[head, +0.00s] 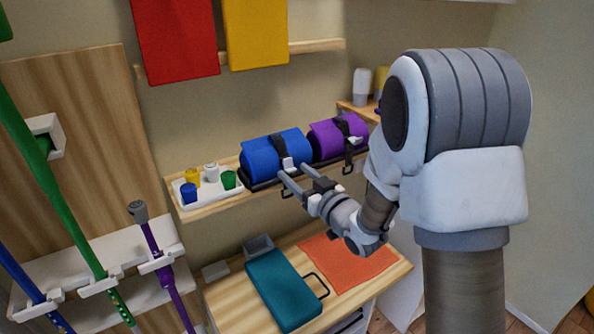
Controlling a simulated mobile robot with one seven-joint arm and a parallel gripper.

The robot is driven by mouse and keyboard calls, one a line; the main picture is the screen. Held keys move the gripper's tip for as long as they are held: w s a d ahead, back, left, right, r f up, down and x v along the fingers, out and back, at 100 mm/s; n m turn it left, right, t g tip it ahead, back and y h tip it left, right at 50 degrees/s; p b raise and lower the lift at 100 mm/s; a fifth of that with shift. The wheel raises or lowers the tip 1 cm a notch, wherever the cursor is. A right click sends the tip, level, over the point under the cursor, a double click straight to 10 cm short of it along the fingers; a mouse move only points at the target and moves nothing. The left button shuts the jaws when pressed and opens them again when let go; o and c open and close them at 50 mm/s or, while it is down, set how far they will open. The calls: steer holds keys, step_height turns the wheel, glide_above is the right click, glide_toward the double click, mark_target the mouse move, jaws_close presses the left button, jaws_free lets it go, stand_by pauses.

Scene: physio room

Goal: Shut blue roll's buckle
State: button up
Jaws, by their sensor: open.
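The blue roll (262,156) lies on a dark tray on the wall shelf, with a black strap (279,147) around its middle. The pale buckle (288,164) sits low on the front of the roll, at the lower end of the strap. I cannot tell whether its parts are joined. My gripper (295,178) is open, just in front of and below the buckle, with its fingers pointing toward the roll. The fingertips are close to the buckle; whether they touch it is unclear.
A purple roll (325,138) with its own strap lies right of the blue one. A white tray (208,197) with several small cups stands left. Below is a wooden-topped cabinet (235,302) with a teal case (283,290) and an orange mat (347,262).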

steer(key=shift+w, duration=0.1)
jaws_close()
stand_by(0.3)
steer(key=shift+f, duration=0.15)
steer(key=b, duration=0.5)
steer(key=shift+w+a+f+t+y, duration=0.1)
steer(key=shift+w+f+t+y, duration=0.05)
steer(key=shift+f+t+y, duration=0.2)
steer(key=b, duration=0.2)
steer(key=t+b, duration=0.1)
steer(key=b, duration=0.2)
steer(key=shift+w+f+y, duration=0.1)
steer(key=shift+f+y, duration=0.15)
steer(key=shift+y, duration=0.1)
steer(key=b, duration=0.2)
steer(key=shift+a+r+t+b, duration=0.1)
steer(key=shift+a+t+b, duration=0.05)
steer(key=shift+t+b, duration=0.2)
steer(key=shift+r, duration=0.15)
